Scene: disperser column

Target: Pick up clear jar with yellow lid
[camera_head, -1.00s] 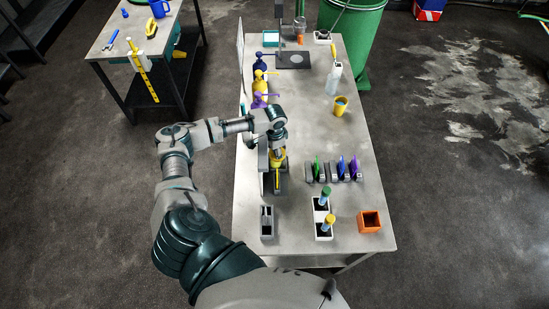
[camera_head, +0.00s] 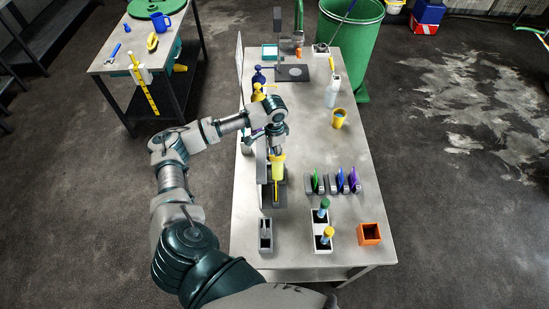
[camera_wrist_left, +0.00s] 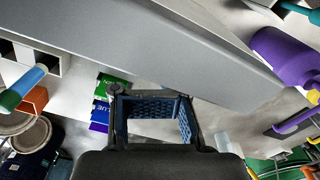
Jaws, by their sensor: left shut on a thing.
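My left gripper (camera_head: 277,150) is at the left part of the workbench, over a grey upright stand. A yellow piece, which looks like the lid of the jar (camera_head: 278,167), shows right at its fingertips. The jar's clear body is hard to make out. In the left wrist view the gripper's (camera_wrist_left: 157,112) blue-lined fingers stand apart with a pale gap between them; no yellow shows there. The gripper is shut on the jar as far as I can tell. My right gripper is not in view.
A long grey beam (camera_wrist_left: 170,45) crosses close before the wrist camera. Coloured boxes (camera_head: 335,182), a two-slot white holder (camera_head: 320,244) and an orange box (camera_head: 369,233) stand to the right. A yellow cup (camera_head: 339,119) stands further back. The bench (camera_head: 320,150) is clear mid-right.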

